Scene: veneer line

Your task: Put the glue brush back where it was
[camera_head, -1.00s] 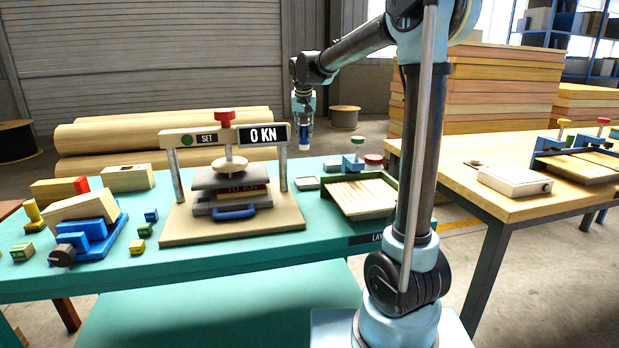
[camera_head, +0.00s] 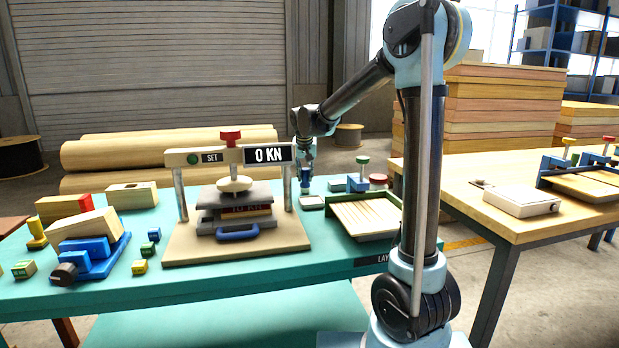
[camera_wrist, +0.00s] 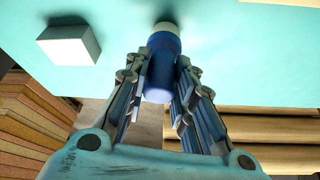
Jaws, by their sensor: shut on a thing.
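My gripper (camera_head: 306,172) is low over the back edge of the teal table, behind the right side of the press. In the wrist view my gripper (camera_wrist: 160,76) is shut on the glue brush (camera_wrist: 160,65), with one finger on each side of its blue body. Its pale end points away from my wrist, towards the teal surface. The brush also shows as a small blue piece (camera_head: 305,180) in the head view, roughly upright. I cannot tell whether its end touches the table. A small pale dish (camera_head: 311,203) lies just in front of it.
The press (camera_head: 232,200) with its 0 KN display stands to the left. A slatted tray (camera_head: 366,219) and a blue clamp with a green knob (camera_head: 359,180) are to the right. A pale block (camera_wrist: 68,44) lies beside the brush. Veneer rolls (camera_head: 120,150) lie behind the table.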

